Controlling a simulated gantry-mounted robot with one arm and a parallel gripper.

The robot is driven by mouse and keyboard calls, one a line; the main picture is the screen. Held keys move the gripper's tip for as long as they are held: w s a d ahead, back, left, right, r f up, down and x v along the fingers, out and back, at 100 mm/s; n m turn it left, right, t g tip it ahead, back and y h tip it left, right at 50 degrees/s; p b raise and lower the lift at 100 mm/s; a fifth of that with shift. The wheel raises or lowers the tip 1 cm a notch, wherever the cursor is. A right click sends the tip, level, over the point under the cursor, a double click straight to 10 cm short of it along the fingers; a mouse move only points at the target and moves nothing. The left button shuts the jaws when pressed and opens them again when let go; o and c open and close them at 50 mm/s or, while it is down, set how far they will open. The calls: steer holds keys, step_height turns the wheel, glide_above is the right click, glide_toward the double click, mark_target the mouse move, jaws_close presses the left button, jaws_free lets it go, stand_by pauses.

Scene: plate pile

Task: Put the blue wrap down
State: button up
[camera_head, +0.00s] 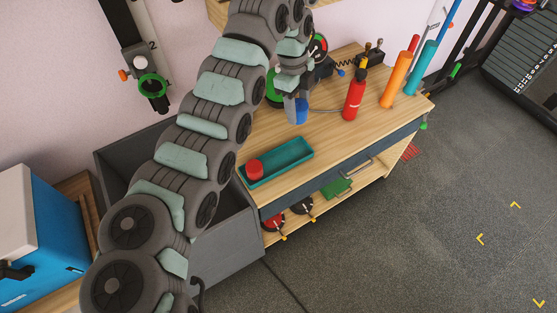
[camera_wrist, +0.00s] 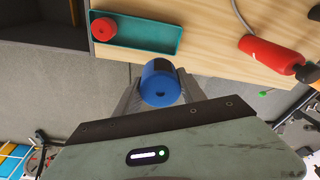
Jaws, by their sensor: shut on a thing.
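In the head view the blue wrap (camera_head: 301,110) hangs under my gripper (camera_head: 296,104), over the wooden workbench (camera_head: 335,150). I cannot tell how far it is above the top. A teal tray (camera_head: 285,157) on the workbench holds a red roll (camera_head: 254,169) at its left end; both also show in the wrist view.
A red bottle (camera_head: 354,95), an orange cylinder (camera_head: 397,80) and a teal cylinder (camera_head: 421,68) stand on the right of the workbench. A green item (camera_head: 273,88) is behind my gripper. A grey open box (camera_head: 225,250) is left of the workbench. The bench top right of the tray is clear.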

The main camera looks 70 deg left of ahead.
mark_target(291, 158)
steer(key=shift+s+a, duration=0.3)
steer(key=shift+s, duration=0.25)
steer(key=shift+s+f, duration=0.1)
steer(key=shift+f, duration=0.35)
step_height(291, 158, down, 19)
steer(key=shift+f+p, duration=0.1)
steer(key=shift+p, duration=0.25)
steer(key=shift+f, duration=0.15)
steer(key=o, duration=1.4)
steer(key=shift+c, duration=0.2)
step_height(291, 158, up, 12)
steer(key=s+a+b, duration=0.1)
steer(key=shift+a, duration=0.3)
